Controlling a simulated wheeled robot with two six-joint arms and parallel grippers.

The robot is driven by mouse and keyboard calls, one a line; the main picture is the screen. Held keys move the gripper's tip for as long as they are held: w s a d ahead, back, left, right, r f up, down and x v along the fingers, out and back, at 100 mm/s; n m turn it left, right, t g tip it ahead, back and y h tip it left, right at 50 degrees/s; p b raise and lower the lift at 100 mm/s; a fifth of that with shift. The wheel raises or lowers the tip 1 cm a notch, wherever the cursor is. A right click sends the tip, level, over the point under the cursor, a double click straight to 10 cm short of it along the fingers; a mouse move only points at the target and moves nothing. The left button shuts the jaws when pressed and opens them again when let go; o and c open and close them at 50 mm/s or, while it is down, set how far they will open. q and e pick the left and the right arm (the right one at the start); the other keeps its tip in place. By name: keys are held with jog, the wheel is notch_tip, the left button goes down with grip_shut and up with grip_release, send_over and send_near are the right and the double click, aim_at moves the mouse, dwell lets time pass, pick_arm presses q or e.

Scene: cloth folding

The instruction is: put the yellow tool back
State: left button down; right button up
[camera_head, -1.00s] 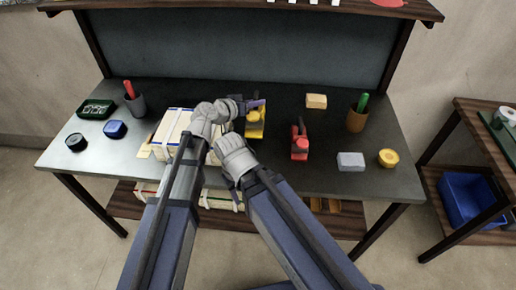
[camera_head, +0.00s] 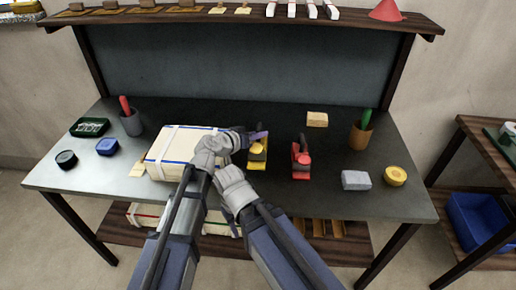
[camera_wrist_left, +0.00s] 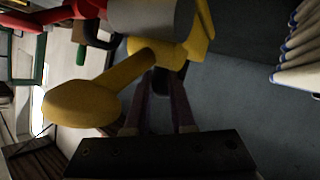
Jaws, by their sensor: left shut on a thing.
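The yellow tool (camera_head: 257,158) is on the grey workbench, between the pale box and a red tool (camera_head: 301,160) of similar form. It also shows in the left wrist view, where its rounded yellow knob (camera_wrist_left: 80,103) is close to the camera. My left gripper (camera_head: 258,135) is at the top of the yellow tool, shut on it. In the left wrist view its two dark purple fingers (camera_wrist_left: 160,100) close in at a dark part beside the yellow body. My right arm ends in a grey wrist (camera_head: 235,190) just in front of the left one; its fingers are hidden.
A pale box (camera_head: 165,150) with blue edging stands left of the grippers. A wooden block (camera_head: 317,119), a grey block (camera_head: 356,180), a yellow roll (camera_head: 396,176) and a brown cup (camera_head: 360,137) are to the right. A shelf (camera_head: 140,17) runs above the back panel.

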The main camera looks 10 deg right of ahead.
aim_at(258, 142)
pick_arm(q)
jog(key=shift+f+b, duration=1.9)
jog(key=shift+b, duration=0.05)
jog(key=shift+r, duration=0.1)
jog(key=c, duration=1.2)
grip_release()
jog(key=o, duration=0.4)
jog(key=shift+o, duration=0.2)
